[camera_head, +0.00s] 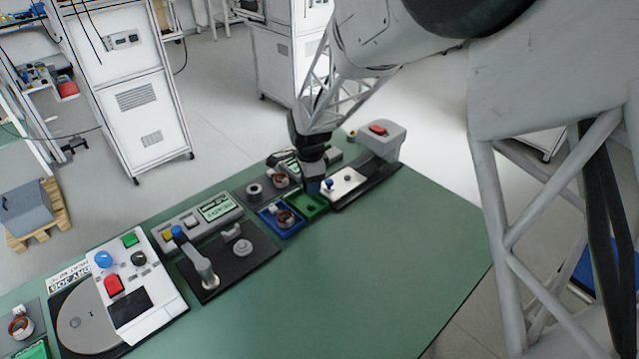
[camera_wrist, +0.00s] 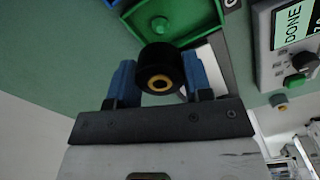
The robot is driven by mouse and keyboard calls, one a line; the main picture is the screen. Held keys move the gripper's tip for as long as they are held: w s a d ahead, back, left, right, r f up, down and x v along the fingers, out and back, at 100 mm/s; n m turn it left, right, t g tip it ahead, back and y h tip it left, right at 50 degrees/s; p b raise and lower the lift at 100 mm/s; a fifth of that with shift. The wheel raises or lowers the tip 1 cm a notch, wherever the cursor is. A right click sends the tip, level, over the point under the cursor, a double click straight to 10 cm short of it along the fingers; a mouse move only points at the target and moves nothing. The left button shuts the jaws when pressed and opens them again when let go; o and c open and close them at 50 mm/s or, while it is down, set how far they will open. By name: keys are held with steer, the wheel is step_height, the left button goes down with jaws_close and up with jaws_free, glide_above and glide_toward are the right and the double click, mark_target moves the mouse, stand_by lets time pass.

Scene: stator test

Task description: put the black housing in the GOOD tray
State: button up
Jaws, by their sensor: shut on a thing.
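The black housing (camera_wrist: 152,56), a short cylinder with a brass-coloured ring in its end, is between the blue fingers of my gripper (camera_wrist: 160,78) in the wrist view. My gripper is shut on it. The green tray (camera_wrist: 188,38) lies just beyond the housing in that view, with a green knob-like bump in it. In the head view my gripper (camera_head: 312,186) is at the back edge of the green tray (camera_head: 318,208), and the housing cannot be made out there. I cannot read a GOOD label on any tray, nor tell the housing's height above the green tray.
A blue tray (camera_head: 268,211) holding a copper-wound part stands left of the green tray. A black-based press station (camera_head: 383,145) stands close on the right. A tester reading DONE (camera_wrist: 291,35) is at the wrist view's right. The green table's front right is clear.

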mark_target(311, 205)
steer(key=shift+f, duration=0.15)
stand_by(0.3)
steer(key=shift+f, duration=2.2)
steer(key=shift+f, duration=1)
